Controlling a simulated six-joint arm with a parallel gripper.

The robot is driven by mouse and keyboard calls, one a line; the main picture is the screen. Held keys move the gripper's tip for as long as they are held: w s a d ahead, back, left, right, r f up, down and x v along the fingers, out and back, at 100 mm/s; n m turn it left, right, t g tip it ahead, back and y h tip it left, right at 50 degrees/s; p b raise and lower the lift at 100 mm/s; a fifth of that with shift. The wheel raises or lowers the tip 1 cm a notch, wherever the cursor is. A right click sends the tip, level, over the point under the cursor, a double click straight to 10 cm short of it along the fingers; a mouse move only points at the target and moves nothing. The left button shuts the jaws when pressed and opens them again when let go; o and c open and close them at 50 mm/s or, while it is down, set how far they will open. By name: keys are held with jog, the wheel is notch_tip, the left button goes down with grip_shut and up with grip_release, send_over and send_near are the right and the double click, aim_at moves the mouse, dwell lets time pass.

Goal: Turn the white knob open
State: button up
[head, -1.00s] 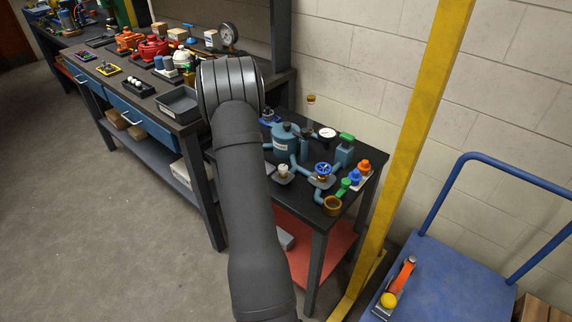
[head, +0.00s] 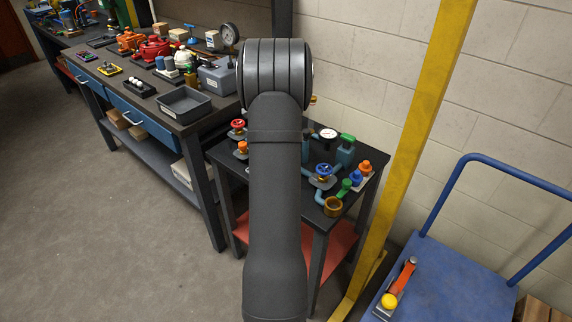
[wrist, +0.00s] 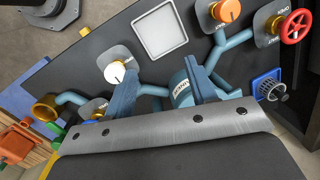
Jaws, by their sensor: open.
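The white knob (wrist: 114,73), with a dark pointer mark, sits on a grey plate in the upper left of the wrist view. A blue pipe runs from its plate toward the left finger. My gripper (wrist: 160,68) is open, its two bluish fingers spread apart and empty. The knob lies just left of the left fingertip, outside the gap. I cannot tell the height between them. In the head view my arm hides both the white knob and the gripper.
An orange knob (wrist: 226,10) and a red handwheel (wrist: 295,27) stand to the right. A blue tank (wrist: 182,88) lies behind the fingers. The head view shows a blue handwheel (head: 323,170), a gauge (head: 328,134) and a yellow post (head: 408,150) beside the small table.

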jog(key=s+d+r+m+y, duration=0.2)
jog(key=s+d+r+m, duration=0.3)
jog(key=d+r+m, duration=0.5)
jog(key=a+f+n, duration=0.1)
jog(key=f, duration=0.4)
jog(key=a+f+n, duration=0.1)
jog(key=a+f, duration=0.1)
jog(key=f, duration=0.4)
jog(key=a+f+n, duration=0.1)
jog(key=a+f, duration=0.1)
jog(key=f, duration=0.3)
jog(key=shift+s+f+g, duration=0.15)
jog(key=shift+f+g, duration=0.25)
jog(key=c, duration=0.9)
jog(key=shift+c, duration=0.2)
